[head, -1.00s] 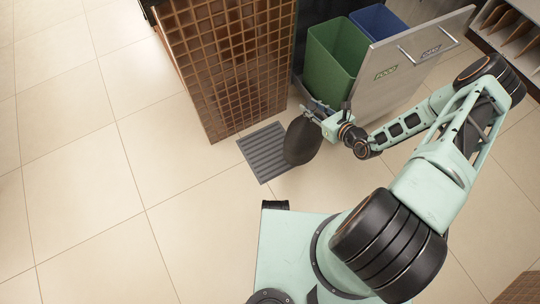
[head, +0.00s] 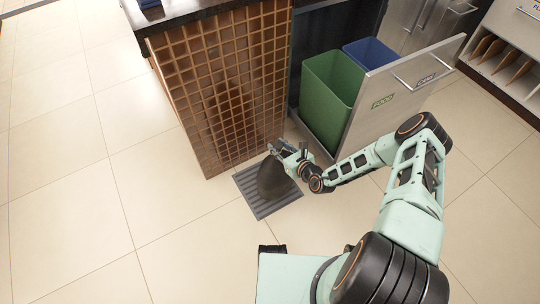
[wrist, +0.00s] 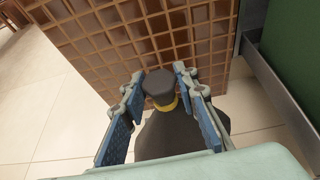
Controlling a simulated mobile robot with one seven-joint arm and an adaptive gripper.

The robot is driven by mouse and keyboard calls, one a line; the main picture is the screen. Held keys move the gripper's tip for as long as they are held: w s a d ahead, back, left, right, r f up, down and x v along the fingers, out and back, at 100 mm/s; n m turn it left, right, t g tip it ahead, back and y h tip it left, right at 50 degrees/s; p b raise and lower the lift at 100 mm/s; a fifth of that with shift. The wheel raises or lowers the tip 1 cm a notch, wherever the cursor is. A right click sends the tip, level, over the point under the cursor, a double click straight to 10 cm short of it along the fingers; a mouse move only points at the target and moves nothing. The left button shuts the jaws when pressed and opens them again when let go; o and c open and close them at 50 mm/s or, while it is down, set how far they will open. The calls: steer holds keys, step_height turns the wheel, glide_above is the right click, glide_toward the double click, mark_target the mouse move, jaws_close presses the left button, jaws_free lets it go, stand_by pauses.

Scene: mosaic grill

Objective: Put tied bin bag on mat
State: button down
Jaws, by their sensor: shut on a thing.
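The tied bin bag (head: 274,182) is dark and rounded, with its neck upward. In the wrist view its knotted neck (wrist: 160,84) shows a yellow tie. My gripper (head: 278,151) is shut on the neck from above; in the wrist view its blue-padded fingers (wrist: 159,77) stand on either side of it. The grey ribbed mat (head: 247,184) lies on the floor by the tiled counter end. The bag covers the mat's middle in the head view. I cannot tell whether its bottom touches the mat.
The mosaic-tiled counter end (head: 215,95) rises right behind the mat. The pulled-out bin drawer (head: 405,88) holds a green bin (head: 330,95) and a blue bin (head: 372,56), to the right. Open floor (head: 120,190) lies to the left.

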mark_target(271, 155)
steer(key=a+f, duration=0.1)
steer(key=w+a+f+b, duration=0.1)
steer(key=f, duration=0.1)
steer(key=shift+w+a+f, duration=0.15)
steer(key=shift+a+f, duration=0.1)
steer(key=shift+a, duration=0.05)
steer(key=shift+w+a+f+b, duration=0.15)
steer(key=shift+f+b, duration=0.25)
steer(key=shift+f, duration=0.5)
steer(key=shift+a+f+b, duration=0.15)
steer(key=shift+f+b, duration=0.25)
steer(key=shift+f, duration=0.6)
steer(key=c, duration=2)
jaws_free()
steer(key=shift+f, duration=0.25)
steer(key=o, duration=0.5)
steer(key=shift+r, duration=0.1)
steer(key=shift+r, duration=0.2)
steer(key=p+v, duration=0.3)
steer(key=v, duration=0.9)
steer(key=shift+p, duration=0.4)
